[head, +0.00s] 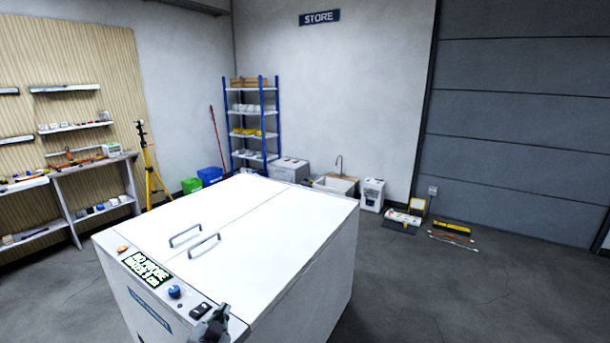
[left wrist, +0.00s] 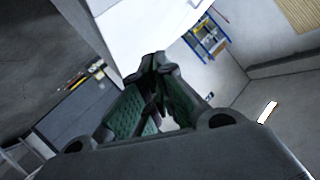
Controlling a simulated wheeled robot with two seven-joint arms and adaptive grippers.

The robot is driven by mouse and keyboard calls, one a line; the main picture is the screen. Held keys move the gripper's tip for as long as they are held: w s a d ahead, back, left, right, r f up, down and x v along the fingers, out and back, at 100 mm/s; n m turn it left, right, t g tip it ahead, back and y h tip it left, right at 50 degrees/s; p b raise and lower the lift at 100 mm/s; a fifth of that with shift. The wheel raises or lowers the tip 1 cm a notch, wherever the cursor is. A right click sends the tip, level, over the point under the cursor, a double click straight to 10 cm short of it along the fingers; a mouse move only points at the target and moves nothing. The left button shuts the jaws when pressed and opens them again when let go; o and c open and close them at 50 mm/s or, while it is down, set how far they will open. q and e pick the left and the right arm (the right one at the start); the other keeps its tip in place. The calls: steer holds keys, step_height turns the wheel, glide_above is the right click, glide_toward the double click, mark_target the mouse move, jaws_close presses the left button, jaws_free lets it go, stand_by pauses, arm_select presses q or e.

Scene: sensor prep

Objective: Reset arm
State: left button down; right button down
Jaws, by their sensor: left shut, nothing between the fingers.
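My left gripper (head: 212,325) shows at the bottom of the head view, at the near right corner of the white cabinet's control panel, close to a black switch (head: 200,310). In the left wrist view the same gripper (left wrist: 155,65) has its fingertips together with nothing between them. Its green-lined fingers stand in front of the white cabinet. I cannot tell whether it touches the panel. My right gripper is in neither view.
The white cabinet (head: 290,225) has two handles on its closed lids, and a green display (head: 147,268) and blue knob (head: 174,292) on its front edge. A blue shelf rack (head: 232,125), yellow tripod (head: 149,165) and sink (head: 335,185) stand behind.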

arm_select(q)
steer(key=s+a+f+n+g+h, duration=0.1)
steer(key=s+f+n+g, duration=0.1)
steer(key=s+f+g, duration=0.6)
steer(key=s+f+n+g, duration=0.1)
steer(key=s+f+g, duration=0.35)
steer(key=s, duration=0.85)
step_height(320, 180, down, 34)
steer(key=s+f, duration=0.1)
steer(key=s, duration=0.1)
steer(key=s+a+f, duration=0.2)
steer(key=s+f, duration=0.8)
steer(key=s, duration=0.1)
steer(key=s+a+f, duration=0.2)
steer(key=s+f, duration=0.7)
steer(key=s, duration=0.2)
steer(key=shift+s+a+f+g, duration=0.2)
steer(key=shift+f+g, duration=0.15)
steer(key=shift+f, duration=0.05)
